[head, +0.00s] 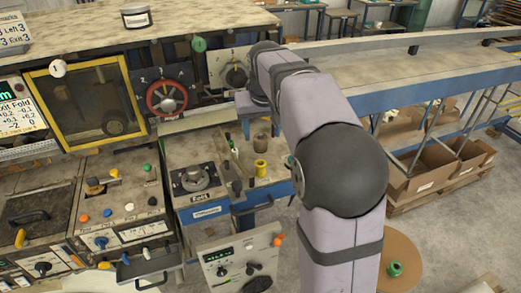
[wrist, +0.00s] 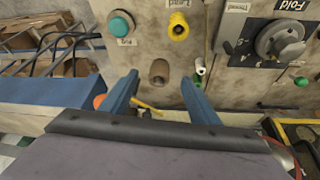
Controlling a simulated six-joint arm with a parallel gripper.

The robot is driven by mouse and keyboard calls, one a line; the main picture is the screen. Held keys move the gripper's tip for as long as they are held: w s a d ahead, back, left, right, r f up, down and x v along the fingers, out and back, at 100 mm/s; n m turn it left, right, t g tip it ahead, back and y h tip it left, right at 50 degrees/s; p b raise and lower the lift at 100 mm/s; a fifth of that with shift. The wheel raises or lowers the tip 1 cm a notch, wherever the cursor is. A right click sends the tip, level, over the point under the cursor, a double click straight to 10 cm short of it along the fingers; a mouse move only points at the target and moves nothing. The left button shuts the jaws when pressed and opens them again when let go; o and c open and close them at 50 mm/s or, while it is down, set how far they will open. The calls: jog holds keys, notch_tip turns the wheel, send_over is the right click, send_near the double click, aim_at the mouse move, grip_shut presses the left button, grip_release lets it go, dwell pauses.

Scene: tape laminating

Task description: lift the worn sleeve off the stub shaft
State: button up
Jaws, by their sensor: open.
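A brown, hollow-ended cylinder (wrist: 159,72), which looks like the worn sleeve, stands on the beige panel top in the wrist view. It also shows in the head view (head: 261,142). I cannot see the stub shaft apart from it. My gripper (wrist: 158,79) is open, with its two blue fingers apart. In the picture the cylinder appears between the fingertips, close to the left one. No contact shows, and I cannot tell how far the fingertips are above the panel.
A yellow spool-like part (wrist: 178,27) and a teal round knob (wrist: 121,23) stand beyond the cylinder. A small white-and-green part (wrist: 199,68) stands near the right fingertip. A round dial unit (wrist: 280,40) is at the right. A blue beam (wrist: 45,103) is at the left.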

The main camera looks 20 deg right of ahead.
aim_at(261, 139)
jog(key=shift+m, duration=0.3)
jog(key=shift+w+r+p+x, duration=0.15)
jog(key=shift+p+x, duration=0.4)
jog(key=shift+x, duration=0.7)
jog(key=shift+w+p+x, duration=0.25)
jog(key=shift+p+x, duration=0.35)
jog(key=shift+x, duration=0.65)
jog(key=shift+w+r+p+x, duration=0.15)
jog(key=shift+p+x, duration=0.4)
jog(key=shift+x, duration=0.7)
jog(key=shift+d, duration=0.1)
jog(key=c, duration=1.1)
